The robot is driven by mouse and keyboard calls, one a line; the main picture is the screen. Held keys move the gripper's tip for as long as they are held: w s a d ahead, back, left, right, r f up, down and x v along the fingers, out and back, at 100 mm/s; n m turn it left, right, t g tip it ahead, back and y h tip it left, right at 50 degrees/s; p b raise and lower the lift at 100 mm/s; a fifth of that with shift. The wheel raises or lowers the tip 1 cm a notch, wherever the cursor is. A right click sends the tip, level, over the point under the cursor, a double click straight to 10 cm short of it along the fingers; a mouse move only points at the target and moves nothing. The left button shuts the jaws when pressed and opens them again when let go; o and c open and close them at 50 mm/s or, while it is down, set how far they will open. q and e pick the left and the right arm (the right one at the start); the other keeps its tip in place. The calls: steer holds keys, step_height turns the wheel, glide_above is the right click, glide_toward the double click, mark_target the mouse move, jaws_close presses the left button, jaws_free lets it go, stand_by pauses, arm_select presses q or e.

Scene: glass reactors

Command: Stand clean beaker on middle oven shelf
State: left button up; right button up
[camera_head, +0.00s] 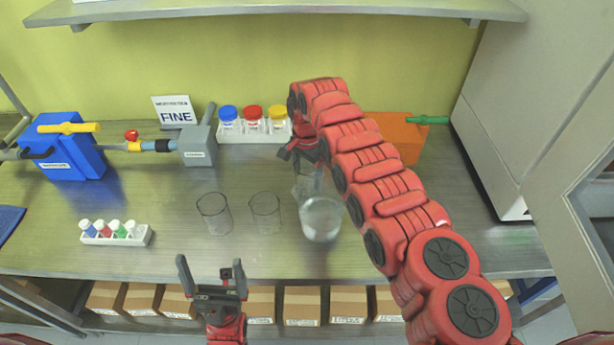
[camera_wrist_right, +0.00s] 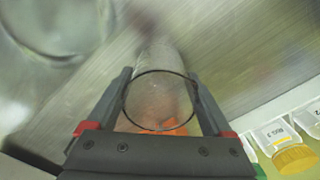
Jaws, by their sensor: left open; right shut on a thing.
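My right gripper (camera_head: 298,150) is shut on a clear glass beaker (camera_head: 308,183) at the middle of the bench. In the right wrist view this beaker (camera_wrist_right: 160,100) sits between the two fingers, its round rim facing the camera. Whether its base touches the bench is unclear. A cloudy, whitish glass vessel (camera_head: 321,220) stands just in front of it. Two clear beakers (camera_head: 214,214) (camera_head: 265,214) stand to the left. My left gripper (camera_head: 212,280) is open and empty at the bench's front edge. No oven shelf is clearly visible.
A tall pale cabinet (camera_head: 535,90) with a framed panel stands at the right. An orange block (camera_head: 398,135) and a rack of coloured-lid jars (camera_head: 254,135) are at the back. Blue apparatus (camera_head: 70,150) and a vial rack (camera_head: 115,236) are at left. A shelf (camera_head: 280,10) hangs above.

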steer(key=shift+r, duration=0.3)
step_height(320, 180, up, 17)
steer(key=p, duration=0.6)
steer(key=d+f+n+b, duration=0.4)
steer(key=d, duration=0.4)
steer(key=s+d+f+n+b, duration=0.1)
steer(key=d+f+n+b, duration=0.2)
steer(key=d, duration=0.5)
steer(key=shift+d+f+n+b, duration=0.4)
steer(key=shift+f+n, duration=0.5)
steer(key=shift+n, duration=0.1)
